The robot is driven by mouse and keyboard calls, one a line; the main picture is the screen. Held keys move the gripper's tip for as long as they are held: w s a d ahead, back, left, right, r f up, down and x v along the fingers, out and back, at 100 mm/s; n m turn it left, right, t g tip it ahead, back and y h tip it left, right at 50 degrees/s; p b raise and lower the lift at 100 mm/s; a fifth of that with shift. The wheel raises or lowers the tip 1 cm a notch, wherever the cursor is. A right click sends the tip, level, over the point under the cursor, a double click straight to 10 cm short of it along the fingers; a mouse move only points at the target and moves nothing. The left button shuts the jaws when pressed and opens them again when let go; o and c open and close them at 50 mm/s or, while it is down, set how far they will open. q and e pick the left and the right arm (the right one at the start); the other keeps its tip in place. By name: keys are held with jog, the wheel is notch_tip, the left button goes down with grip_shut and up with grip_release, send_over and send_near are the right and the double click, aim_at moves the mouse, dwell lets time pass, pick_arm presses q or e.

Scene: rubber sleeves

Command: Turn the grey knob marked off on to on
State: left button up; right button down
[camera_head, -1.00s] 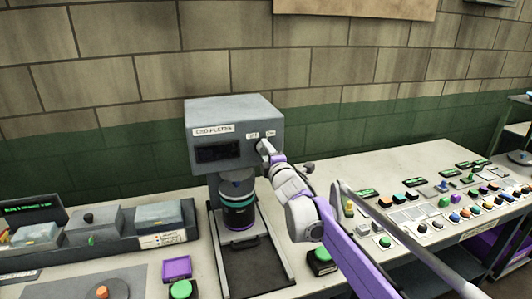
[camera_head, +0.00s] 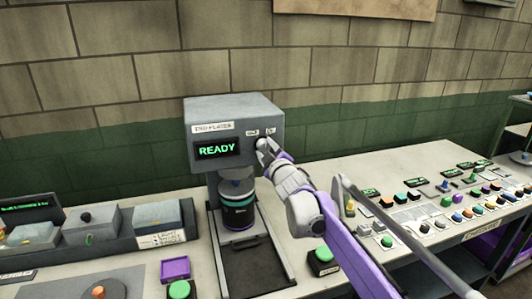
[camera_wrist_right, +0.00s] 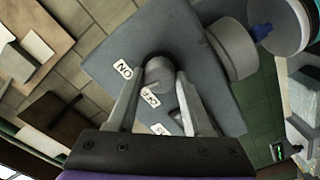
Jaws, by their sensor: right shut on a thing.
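The grey knob (camera_wrist_right: 158,70) is on the front face of a grey machine labelled END PLATES (camera_head: 235,112). My right gripper (camera_wrist_right: 158,80) is shut on the knob, one finger on each side. In the head view my right gripper (camera_head: 264,150) meets the machine's right front and hides most of the knob. An ON label (camera_wrist_right: 123,69) and an OFF label (camera_wrist_right: 150,98) sit beside the knob in the right wrist view. The machine's display (camera_head: 217,149) shows READY in green. My left gripper is not in view.
A dark cylinder with a teal band (camera_head: 238,210) stands under the machine's head. A green button (camera_head: 322,256) is below my right arm, and another green button (camera_head: 180,289) is near the front. Several coloured buttons cover the bench at right.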

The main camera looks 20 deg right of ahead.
jog(key=shift+m+b, duration=0.4)
jog(key=shift+m, duration=1.4)
jog(key=shift+c, duration=1.6)
grip_release()
jog(key=s+b, duration=0.1)
jog(key=s, duration=1)
jog(key=shift+d, duration=0.2)
jog(key=shift+w, duration=0.1)
